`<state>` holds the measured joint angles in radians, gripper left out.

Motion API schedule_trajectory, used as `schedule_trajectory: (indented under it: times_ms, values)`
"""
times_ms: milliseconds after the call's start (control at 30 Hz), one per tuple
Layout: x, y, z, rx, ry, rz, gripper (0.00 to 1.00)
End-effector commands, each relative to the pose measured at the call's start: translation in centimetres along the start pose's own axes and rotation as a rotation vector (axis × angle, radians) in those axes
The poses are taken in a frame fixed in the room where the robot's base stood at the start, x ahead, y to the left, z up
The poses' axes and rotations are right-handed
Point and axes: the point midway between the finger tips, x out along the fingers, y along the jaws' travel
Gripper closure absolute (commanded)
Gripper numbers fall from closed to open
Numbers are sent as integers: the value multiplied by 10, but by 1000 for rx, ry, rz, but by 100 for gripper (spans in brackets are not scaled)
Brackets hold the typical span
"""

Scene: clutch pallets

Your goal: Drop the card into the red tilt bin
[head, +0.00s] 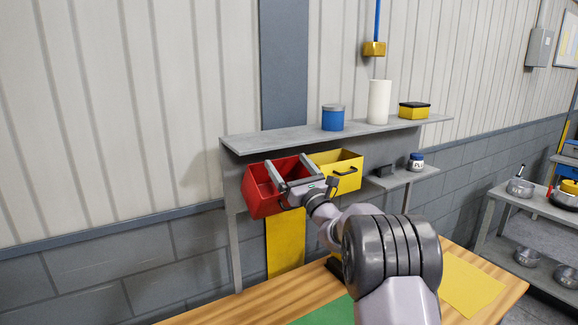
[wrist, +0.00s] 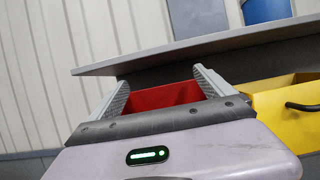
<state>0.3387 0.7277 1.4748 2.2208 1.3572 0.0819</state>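The red tilt bin (head: 262,204) hangs under the grey shelf, tipped open, left of a yellow bin. My gripper (head: 289,169) is at the red bin's opening, with its two fingers wide apart. In the wrist view my gripper (wrist: 161,84) shows nothing between the fingers, and the red bin (wrist: 165,97) lies behind them. I cannot make out the card in either view. The bottom of the red bin is hidden.
The yellow bin (head: 345,172) stands open just right of the gripper. A blue tin (head: 333,119), a white cylinder (head: 379,102) and a yellow box (head: 414,111) stand on the shelf (head: 290,137) above. A wooden table (head: 225,310) is below.

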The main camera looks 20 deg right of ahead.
Motion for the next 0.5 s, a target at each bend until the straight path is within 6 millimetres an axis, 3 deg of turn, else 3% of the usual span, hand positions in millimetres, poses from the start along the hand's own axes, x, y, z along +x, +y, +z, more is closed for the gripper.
schedule_trajectory:
  times_ms: [267, 367, 500]
  values:
    - [-5, -1, 0, 0, 1, -1, 8]
    - [-26, -1, -1, 1, 2, -2, 8]
    - [-73, -1, -2, 2, 2, -4, 8]
